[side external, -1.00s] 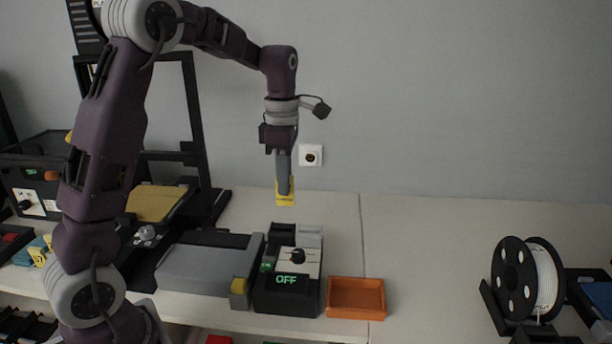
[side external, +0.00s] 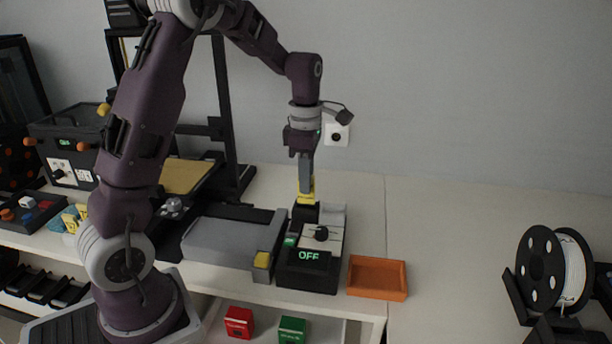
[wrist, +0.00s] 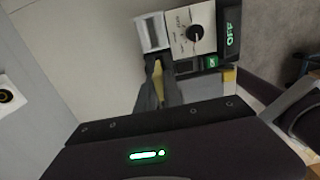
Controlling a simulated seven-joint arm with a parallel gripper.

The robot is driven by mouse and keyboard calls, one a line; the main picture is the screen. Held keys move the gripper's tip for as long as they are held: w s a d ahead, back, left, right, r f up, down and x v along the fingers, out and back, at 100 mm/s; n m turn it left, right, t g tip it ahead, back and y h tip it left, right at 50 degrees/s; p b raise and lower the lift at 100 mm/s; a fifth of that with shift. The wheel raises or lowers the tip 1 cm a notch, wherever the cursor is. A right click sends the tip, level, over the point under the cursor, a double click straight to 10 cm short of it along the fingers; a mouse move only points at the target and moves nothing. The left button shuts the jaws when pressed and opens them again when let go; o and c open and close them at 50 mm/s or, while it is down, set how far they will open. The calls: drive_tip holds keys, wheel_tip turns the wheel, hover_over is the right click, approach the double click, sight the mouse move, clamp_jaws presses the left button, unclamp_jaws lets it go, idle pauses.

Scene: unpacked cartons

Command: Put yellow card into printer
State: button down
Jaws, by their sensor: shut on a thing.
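My gripper (side external: 306,188) is shut on the yellow card (side external: 306,197) and points straight down. The card is upright at the fingertips, just above or touching the raised black block at the back left of the control box. I cannot tell whether its lower edge is inside a slot. The black control box (side external: 305,278) has a dark knob and a green "OFF" display. The printer frame (side external: 226,115) with a yellow bed (side external: 186,176) stands behind my arm.
A grey slab (side external: 222,240) with a yellow corner block adjoins the control box on the left. An empty orange tray (side external: 377,278) is at its right. A white filament spool (side external: 573,270) stands far right. Red (side external: 239,322) and green (side external: 292,330) boxes lie below in front.

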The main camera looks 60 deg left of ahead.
drive_tip(key=shift+f, duration=1.45)
drive_tip(key=c, duration=1.4)
unclamp_jaws()
wheel_tip(320, 180, up, 7)
drive_tip(key=shift+r, duration=0.1)
